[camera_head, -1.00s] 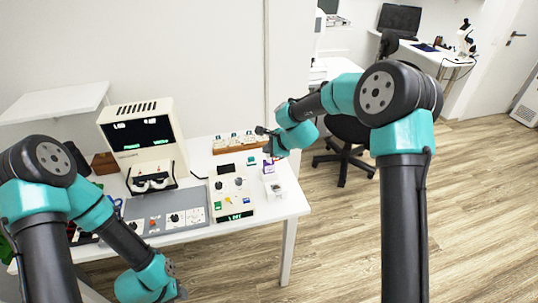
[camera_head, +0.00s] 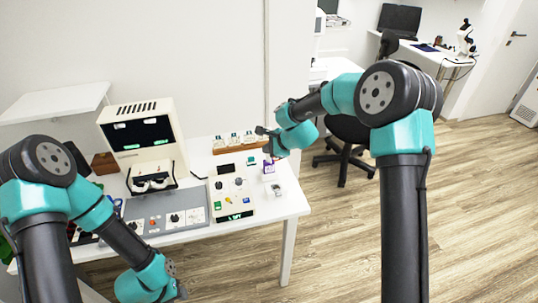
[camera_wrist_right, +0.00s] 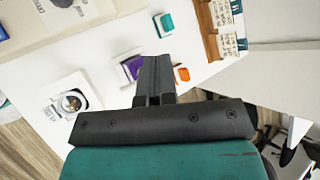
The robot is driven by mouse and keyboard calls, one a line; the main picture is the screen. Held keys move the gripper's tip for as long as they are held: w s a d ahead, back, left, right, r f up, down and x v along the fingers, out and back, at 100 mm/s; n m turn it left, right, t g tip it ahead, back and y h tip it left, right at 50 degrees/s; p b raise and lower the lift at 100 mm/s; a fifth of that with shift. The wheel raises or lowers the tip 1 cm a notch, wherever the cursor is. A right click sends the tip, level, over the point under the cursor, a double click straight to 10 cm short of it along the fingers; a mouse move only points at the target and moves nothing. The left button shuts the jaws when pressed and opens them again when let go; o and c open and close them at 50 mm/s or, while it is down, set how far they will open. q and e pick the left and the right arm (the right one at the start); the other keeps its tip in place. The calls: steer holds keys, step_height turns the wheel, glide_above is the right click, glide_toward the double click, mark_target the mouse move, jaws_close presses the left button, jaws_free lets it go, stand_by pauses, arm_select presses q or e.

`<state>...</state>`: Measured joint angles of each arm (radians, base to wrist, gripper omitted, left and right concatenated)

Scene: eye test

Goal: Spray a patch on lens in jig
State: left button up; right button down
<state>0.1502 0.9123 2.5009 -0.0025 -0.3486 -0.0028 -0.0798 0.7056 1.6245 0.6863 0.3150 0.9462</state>
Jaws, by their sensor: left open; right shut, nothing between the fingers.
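A white square jig (camera_wrist_right: 52,94) with a round lens (camera_wrist_right: 73,101) in it lies on the white table in the right wrist view. The jig also shows near the table's right edge in the head view (camera_head: 276,190). My right gripper (camera_wrist_right: 155,62) is shut and empty, above the table, with a purple item (camera_wrist_right: 131,67) just left of its fingers. In the head view my right gripper (camera_head: 263,131) is over the table's right end, beyond the jig. My left gripper (camera_head: 178,283) is low in front of the table; its fingers are hard to make out. I cannot identify a spray bottle.
A wooden rack (camera_head: 239,147) with several white pieces stands at the back. A control panel (camera_head: 230,196) is left of the jig, then a grey mat (camera_head: 142,207) and a cream machine (camera_head: 138,135). An orange piece (camera_wrist_right: 181,74) and a teal piece (camera_wrist_right: 164,24) lie near my right fingers.

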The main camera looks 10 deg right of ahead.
steer(key=shift+f, duration=0.55)
steer(key=shift+r, duration=0.1)
stand_by(0.3)
steer(key=shift+r, duration=3.4)
stand_by(0.5)
